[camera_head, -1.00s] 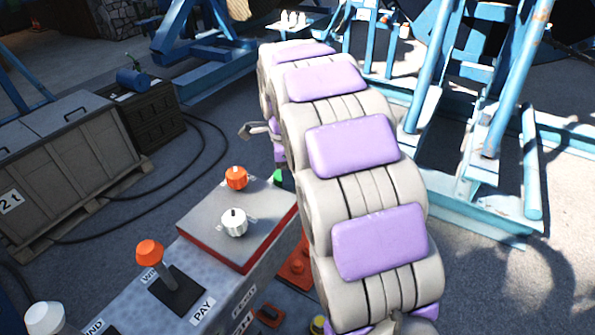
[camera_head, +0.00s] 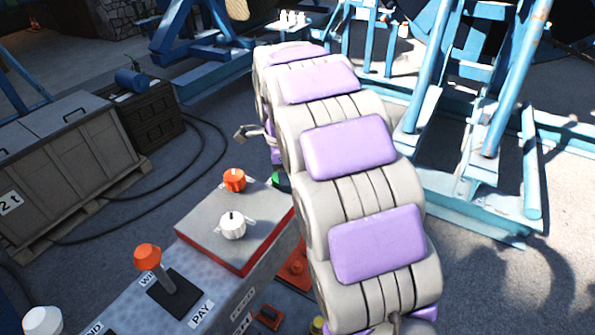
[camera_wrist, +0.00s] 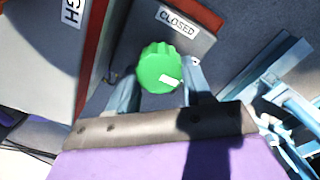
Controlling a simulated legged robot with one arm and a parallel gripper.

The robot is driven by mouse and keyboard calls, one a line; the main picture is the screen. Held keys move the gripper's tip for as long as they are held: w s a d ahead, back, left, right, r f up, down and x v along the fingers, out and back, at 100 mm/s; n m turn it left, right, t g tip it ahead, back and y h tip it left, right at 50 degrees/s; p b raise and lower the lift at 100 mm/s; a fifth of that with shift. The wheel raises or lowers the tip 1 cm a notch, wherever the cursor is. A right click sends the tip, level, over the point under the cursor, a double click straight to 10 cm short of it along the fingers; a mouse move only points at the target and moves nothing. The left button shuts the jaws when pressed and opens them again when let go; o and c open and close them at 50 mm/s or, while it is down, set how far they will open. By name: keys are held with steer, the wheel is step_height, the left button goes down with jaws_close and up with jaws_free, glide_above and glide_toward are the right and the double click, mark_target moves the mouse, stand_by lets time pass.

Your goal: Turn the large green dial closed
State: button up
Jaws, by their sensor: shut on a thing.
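The large green dial (camera_wrist: 158,66) is in the middle of the wrist view, on a grey panel face. A white mark on it sits at its lower right edge, turned away from the "CLOSED" label (camera_wrist: 178,22) above right. My gripper (camera_wrist: 162,73) has one pale blue finger on each side of the dial and is shut on it. In the head view only a small bit of green (camera_head: 279,179) shows beside the console, and my arm hides my gripper's fingers.
The console carries an orange knob (camera_head: 234,180), a white knob (camera_head: 233,225) and an orange-topped lever (camera_head: 148,257), close left of my arm. Grey crates (camera_head: 70,165) stand at the left, and blue steel frames (camera_head: 470,200) at the right.

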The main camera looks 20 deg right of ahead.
steer(key=n+p, duration=0.1)
steer(key=n, duration=0.1)
steer(key=n+p, duration=0.2)
steer(key=shift+a+r+n, duration=0.1)
steer(key=shift+a+n, duration=0.1)
steer(key=shift+n, duration=0.1)
steer(key=n+p, duration=0.2)
steer(key=n, duration=0.2)
steer(key=shift+a, duration=0.1)
steer(key=n+p, duration=0.1)
steer(key=n, duration=0.4)
steer(key=shift+w+p, duration=0.1)
steer(key=shift+p, duration=0.25)
steer(key=shift+n+p, duration=0.55)
steer(key=shift+n, duration=1.35)
steer(key=o, duration=0.9)
steer(key=shift+c, duration=0.2)
steer(key=shift+o, duration=0.9)
